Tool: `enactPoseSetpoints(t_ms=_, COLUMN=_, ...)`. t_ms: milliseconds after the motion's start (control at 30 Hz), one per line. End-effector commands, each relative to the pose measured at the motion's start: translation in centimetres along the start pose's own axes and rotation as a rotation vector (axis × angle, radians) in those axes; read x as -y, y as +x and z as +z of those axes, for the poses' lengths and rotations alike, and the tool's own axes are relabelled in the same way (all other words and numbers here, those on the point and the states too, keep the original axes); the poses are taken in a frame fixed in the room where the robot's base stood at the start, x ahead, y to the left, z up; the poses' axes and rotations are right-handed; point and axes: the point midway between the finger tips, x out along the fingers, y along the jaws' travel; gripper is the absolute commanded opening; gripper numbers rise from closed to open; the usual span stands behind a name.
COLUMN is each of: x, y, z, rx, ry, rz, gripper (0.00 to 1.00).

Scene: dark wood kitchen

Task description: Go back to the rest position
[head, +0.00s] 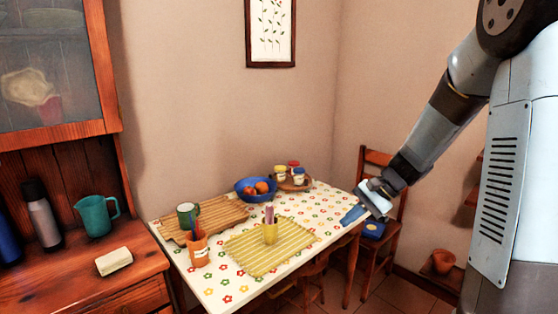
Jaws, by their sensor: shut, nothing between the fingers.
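My gripper (354,216) is at the end of my grey arm, which reaches down from the upper right. Its fingers are blue and shut, with nothing between them. They point left and show in front of the right end of the table (215,287). I cannot tell how far above or beside the table edge they are.
A wooden chair (385,160) stands behind my gripper. A cabinet (130,268) with a teal pitcher (95,215) is left.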

Motion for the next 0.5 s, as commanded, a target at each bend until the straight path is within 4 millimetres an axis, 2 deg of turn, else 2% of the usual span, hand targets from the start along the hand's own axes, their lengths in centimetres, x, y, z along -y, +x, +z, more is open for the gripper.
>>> enactPoseSetpoints(t_ms=100, x=-0.1, y=-1.4, z=2.7, rx=-0.055, ry=-0.088, rz=0.067, gripper=0.0)
enactPoseSetpoints(t_ms=500, x=-1.9, y=-5.8, z=10.2, rx=-0.247, ry=-0.356, rz=0.265, gripper=0.0)
